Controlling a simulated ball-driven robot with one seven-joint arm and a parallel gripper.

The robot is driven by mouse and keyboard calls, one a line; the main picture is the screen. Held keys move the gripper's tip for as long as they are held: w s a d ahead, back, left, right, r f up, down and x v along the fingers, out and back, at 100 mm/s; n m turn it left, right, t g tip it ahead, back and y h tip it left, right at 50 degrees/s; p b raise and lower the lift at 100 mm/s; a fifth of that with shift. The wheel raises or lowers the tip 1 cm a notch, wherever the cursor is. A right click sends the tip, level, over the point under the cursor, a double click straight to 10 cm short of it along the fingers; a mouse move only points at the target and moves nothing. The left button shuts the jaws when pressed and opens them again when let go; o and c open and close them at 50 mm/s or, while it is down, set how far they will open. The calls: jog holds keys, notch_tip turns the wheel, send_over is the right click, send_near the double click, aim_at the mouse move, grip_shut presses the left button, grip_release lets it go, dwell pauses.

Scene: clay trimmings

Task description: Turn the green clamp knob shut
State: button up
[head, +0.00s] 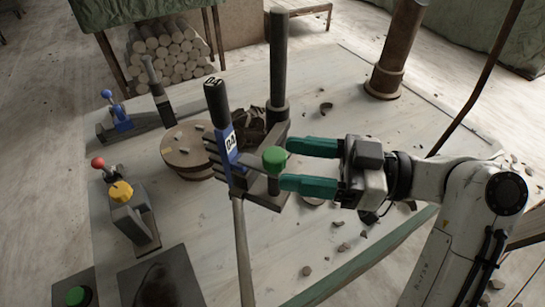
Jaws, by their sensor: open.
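The green clamp knob (275,158) is a round green cap on a dark metal clamp fixture (262,196) near the middle of the table in the head view. My gripper (284,165) comes in from the right with two green fingers, one above and one below the knob in the picture. The fingers are open and the knob shows at their tips. I cannot tell whether either finger touches it. The knob's underside is hidden.
A dark post (278,60) and a blue-banded upright handle (220,120) stand close to the knob. A yellow-knobbed clamp (121,191) with a red-tipped lever (98,163) is at left. Another green knob (77,296) is at lower left. Clay scraps litter the right side of the table.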

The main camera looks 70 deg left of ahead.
jog(key=v, duration=0.5)
dwell(0.5)
